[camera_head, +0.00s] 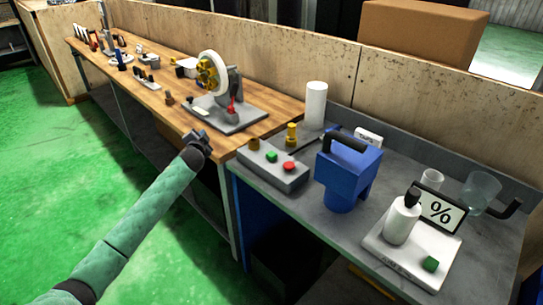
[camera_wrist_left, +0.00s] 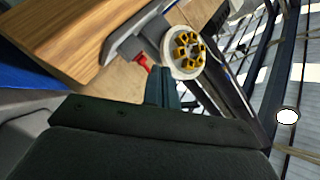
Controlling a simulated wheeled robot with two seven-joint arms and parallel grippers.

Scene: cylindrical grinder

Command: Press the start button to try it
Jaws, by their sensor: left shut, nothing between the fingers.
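A grey control box (camera_head: 258,164) lies at the left end of the grey bench. It has a green button (camera_head: 271,156), a red button (camera_head: 289,166) and a brass-coloured knob (camera_head: 254,144) on top. No lettering is readable, so I cannot tell from marks which button is start. My left gripper (camera_head: 197,134) is over the front edge of the wooden bench, left of the box and apart from it. It is shut and empty. In the left wrist view its fingers (camera_wrist_left: 163,88) show close together; the control box is not identifiable there. My right gripper is in no view.
A grinder with a white wheel (camera_head: 212,72) stands on the wooden bench; the wheel also shows in the left wrist view (camera_wrist_left: 183,52). A blue machine (camera_head: 348,175) stands right of the box. A scale (camera_head: 400,261) holds a white bottle (camera_head: 402,222). The green floor is clear.

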